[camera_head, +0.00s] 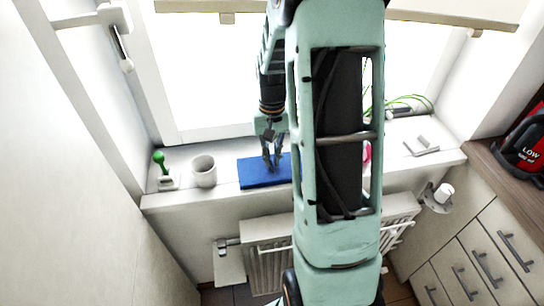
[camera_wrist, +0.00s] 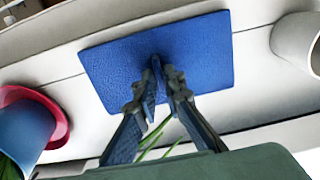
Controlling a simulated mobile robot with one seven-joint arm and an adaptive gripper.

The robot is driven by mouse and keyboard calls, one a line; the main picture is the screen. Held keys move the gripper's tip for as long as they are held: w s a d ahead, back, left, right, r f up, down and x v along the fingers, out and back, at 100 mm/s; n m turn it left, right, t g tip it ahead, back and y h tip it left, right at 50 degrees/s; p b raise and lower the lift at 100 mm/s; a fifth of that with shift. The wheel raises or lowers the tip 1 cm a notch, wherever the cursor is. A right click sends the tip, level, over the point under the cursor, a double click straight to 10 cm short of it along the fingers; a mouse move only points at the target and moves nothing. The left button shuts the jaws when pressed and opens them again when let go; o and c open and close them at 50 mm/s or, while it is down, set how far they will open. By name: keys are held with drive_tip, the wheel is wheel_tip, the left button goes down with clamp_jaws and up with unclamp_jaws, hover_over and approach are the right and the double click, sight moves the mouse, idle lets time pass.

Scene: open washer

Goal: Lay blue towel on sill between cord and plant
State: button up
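The blue towel (camera_head: 256,173) is a flat blue rectangle over the sill (camera_head: 225,150), between the white mug and the pink-rimmed pot. My gripper (camera_head: 272,160) is over its middle. In the wrist view the fingers of my gripper (camera_wrist: 160,75) come together on the towel (camera_wrist: 205,50) and appear shut on it. Whether the towel rests on the sill or hangs just above it is hard to tell. The plant's blue pot (camera_wrist: 22,130) on a red-pink saucer (camera_wrist: 62,125) is left in the wrist view; my arm mostly hides it in the head view. I cannot make out a cord for certain.
The white mug (camera_head: 203,172) stands left of the towel, with a green-topped item (camera_head: 160,165) on a white base beyond it. Thin green strands (camera_head: 405,101) and a small grey-white object (camera_head: 422,146) are at the right. A radiator (camera_head: 268,240) is below the sill.

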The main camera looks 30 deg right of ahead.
sight(272, 161)
drive_tip(key=o, duration=0.3)
drive_tip(key=shift+o, duration=0.2)
drive_tip(key=shift+r, duration=0.1)
wheel_tip(272, 161, up, 7)
drive_tip(key=shift+r, duration=0.2)
idle(0.4)
